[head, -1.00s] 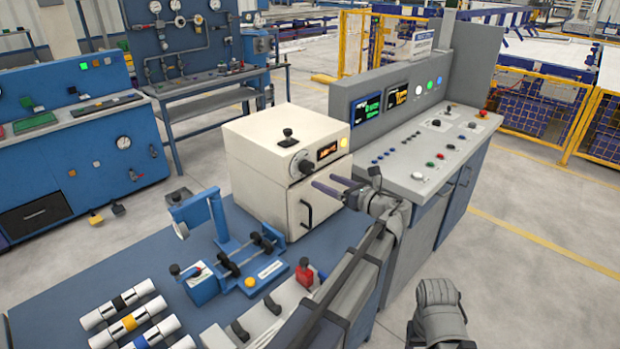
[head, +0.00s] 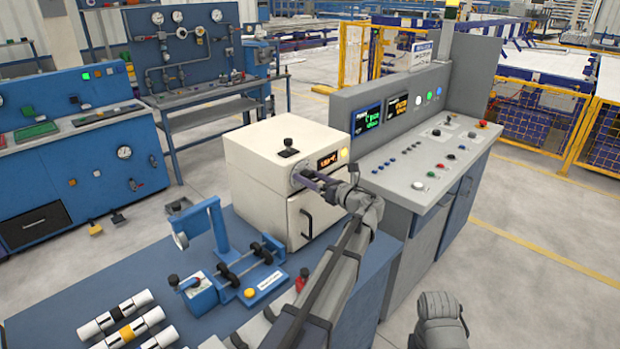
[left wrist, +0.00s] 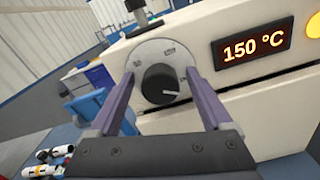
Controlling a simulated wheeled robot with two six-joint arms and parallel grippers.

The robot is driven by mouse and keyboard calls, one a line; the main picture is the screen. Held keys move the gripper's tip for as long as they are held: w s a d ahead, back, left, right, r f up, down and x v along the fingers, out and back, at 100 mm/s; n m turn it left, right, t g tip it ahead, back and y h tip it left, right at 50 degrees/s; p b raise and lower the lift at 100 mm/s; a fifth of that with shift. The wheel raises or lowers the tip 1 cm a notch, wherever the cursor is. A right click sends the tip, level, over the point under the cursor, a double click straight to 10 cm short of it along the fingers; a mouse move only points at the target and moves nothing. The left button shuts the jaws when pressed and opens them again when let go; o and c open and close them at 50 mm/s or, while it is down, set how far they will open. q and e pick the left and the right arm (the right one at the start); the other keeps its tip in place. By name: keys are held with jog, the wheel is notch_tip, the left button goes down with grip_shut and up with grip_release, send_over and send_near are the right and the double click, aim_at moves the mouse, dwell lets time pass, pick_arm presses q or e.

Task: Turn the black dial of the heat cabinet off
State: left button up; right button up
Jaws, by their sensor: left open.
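The heat cabinet (head: 275,165) is a cream box on the blue bench, with a dark door handle on its front. Its black dial (left wrist: 161,84) sits on a round grey plate, and its white mark points right. The display (left wrist: 254,50) beside it reads 150 °C. My left gripper (head: 302,176) is at the cabinet's front and hides most of the dial in the head view. In the left wrist view its two fingers (left wrist: 160,82) are open, one on each side of the dial. I cannot tell whether they touch it. My right gripper is not in view.
A black knob (head: 288,146) stands on the cabinet's top. A grey control console (head: 425,160) adjoins on the right. A blue clamp fixture (head: 240,265) and several white pipes (head: 115,314) are on the bench (head: 75,290) to the left.

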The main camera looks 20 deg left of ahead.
pick_arm(q)
grip_shut()
dwell(0.8)
